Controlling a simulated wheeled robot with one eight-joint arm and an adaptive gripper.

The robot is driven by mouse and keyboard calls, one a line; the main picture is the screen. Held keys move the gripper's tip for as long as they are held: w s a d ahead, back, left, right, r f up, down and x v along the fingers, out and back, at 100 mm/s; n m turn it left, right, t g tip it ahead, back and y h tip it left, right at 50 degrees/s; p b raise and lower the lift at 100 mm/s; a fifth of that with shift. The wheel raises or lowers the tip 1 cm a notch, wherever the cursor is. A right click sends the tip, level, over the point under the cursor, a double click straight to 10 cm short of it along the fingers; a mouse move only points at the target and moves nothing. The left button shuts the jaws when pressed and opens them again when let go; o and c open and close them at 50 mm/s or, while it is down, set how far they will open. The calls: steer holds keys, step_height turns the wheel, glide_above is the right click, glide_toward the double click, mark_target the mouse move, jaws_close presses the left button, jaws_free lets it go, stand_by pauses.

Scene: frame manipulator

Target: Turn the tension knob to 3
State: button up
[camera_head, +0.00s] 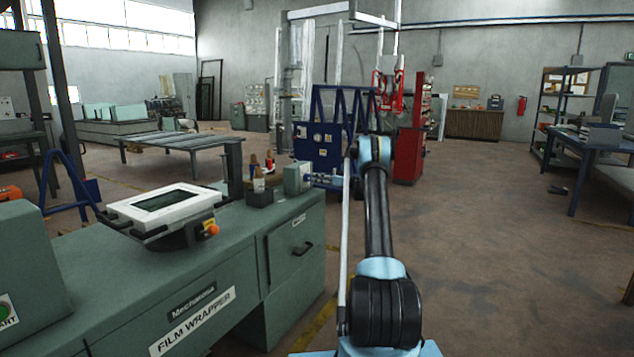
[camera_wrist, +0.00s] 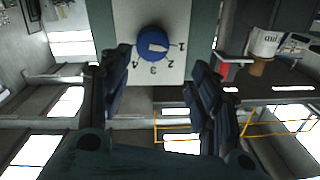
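The tension knob (camera_wrist: 151,44) is a round blue dial on a pale plate (camera_wrist: 180,70) in the wrist view. The numbers 1, 2, 3 and 4 run around it, with 1 at the right and 4 at the left. Its white pointer mark lies towards the right, near the 1 side. My gripper (camera_wrist: 158,88) is open, its two dark fingers apart at the left and right below the knob, with nothing between them. The knob's face cannot be made out in the head view, where a small pale-green box (camera_head: 297,178) stands at the cabinet's far end.
A dark holder (camera_head: 259,196) with tools stands beside the small box. The floor (camera_head: 490,250) at right is clear.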

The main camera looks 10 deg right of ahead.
steer(key=v, duration=1.5)
stand_by(1.3)
steer(key=shift+f, duration=0.1)
steer(key=v, duration=1.2)
steer(key=shift+f, duration=0.15)
